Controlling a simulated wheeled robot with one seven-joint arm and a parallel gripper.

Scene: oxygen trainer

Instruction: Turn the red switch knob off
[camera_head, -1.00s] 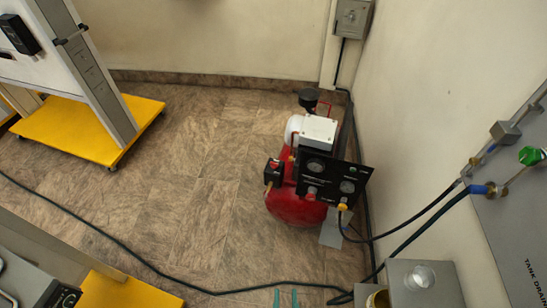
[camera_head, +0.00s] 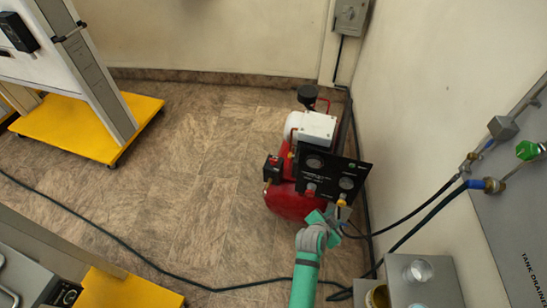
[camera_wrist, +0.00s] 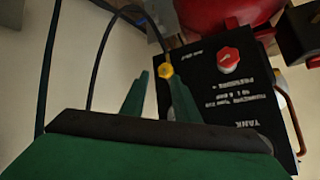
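The black panel (camera_head: 325,172) on the front of the red compressor carries a red knob (camera_head: 311,190) at its lower left. In the wrist view the red knob (camera_wrist: 228,60) has a white mark and sits right of my fingers. A yellow fitting (camera_wrist: 166,70) shows near my fingertips, with a dark hose on it. My gripper (camera_head: 331,215) is near the panel's lower edge, right of and below the red knob. In the wrist view my gripper (camera_wrist: 159,78) has its fingers apart, and nothing is visibly held.
A black box with a red top (camera_head: 273,169) is on the compressor's left. Hoses (camera_head: 415,222) run to the wall panel (camera_head: 515,225) at right. A grey box (camera_head: 420,280) stands at the lower right. The floor left of the compressor is mostly clear.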

